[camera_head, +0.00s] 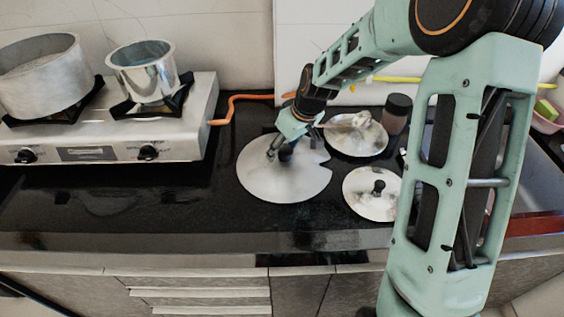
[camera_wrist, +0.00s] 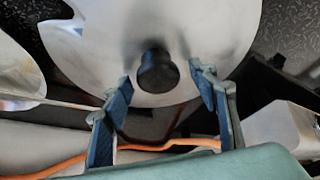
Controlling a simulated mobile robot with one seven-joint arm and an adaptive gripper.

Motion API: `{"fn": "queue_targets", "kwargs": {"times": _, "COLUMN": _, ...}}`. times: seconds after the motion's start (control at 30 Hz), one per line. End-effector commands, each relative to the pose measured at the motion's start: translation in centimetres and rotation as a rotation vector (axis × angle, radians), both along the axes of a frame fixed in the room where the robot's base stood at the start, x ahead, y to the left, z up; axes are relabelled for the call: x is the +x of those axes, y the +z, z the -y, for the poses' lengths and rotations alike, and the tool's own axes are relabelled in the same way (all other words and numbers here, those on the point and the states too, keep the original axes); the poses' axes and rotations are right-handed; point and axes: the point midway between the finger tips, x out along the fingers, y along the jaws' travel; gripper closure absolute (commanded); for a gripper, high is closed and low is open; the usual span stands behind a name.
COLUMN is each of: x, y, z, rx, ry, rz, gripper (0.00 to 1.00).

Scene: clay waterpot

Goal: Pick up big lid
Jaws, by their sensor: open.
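The big lid (camera_head: 265,181) is a flat silver disc with a notch at its right edge, lying on the dark countertop. In the wrist view the big lid (camera_wrist: 200,30) fills the upper middle, with its black knob (camera_wrist: 157,71) near its lower part in that picture. My gripper (camera_head: 279,152) is over the lid, close to the knob, which is partly hidden in the head view. In the wrist view my gripper (camera_wrist: 160,87) is open, with one blue-padded finger on each side of the knob and gaps between. I cannot tell whether the fingers touch the lid.
A smaller lid with a black knob (camera_head: 366,205) lies to the right, and another lid (camera_head: 350,142) lies behind it. A dark jar (camera_head: 397,113) stands beyond. The stove (camera_head: 190,132) at left holds two metal pots. An orange hose (camera_head: 232,101) runs behind. Counter in front is clear.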

Motion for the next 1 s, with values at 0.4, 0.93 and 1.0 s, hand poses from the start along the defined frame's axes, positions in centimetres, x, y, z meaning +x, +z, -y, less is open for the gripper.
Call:
{"fn": "queue_targets", "kwargs": {"times": 0.4, "x": 0.05, "y": -0.17, "z": -0.02, "rx": -0.001, "ry": 0.0, "rz": 0.001, "gripper": 0.64}}
{"fn": "queue_targets", "kwargs": {"times": 0.93, "x": 0.11, "y": -0.08, "z": -0.01, "rx": -0.001, "ry": -0.001, "rz": 0.002, "gripper": 1.0}}
{"fn": "queue_targets", "kwargs": {"times": 1.0, "x": 0.11, "y": -0.08, "z": -0.01, "rx": -0.001, "ry": -0.001, "rz": 0.002, "gripper": 1.0}}
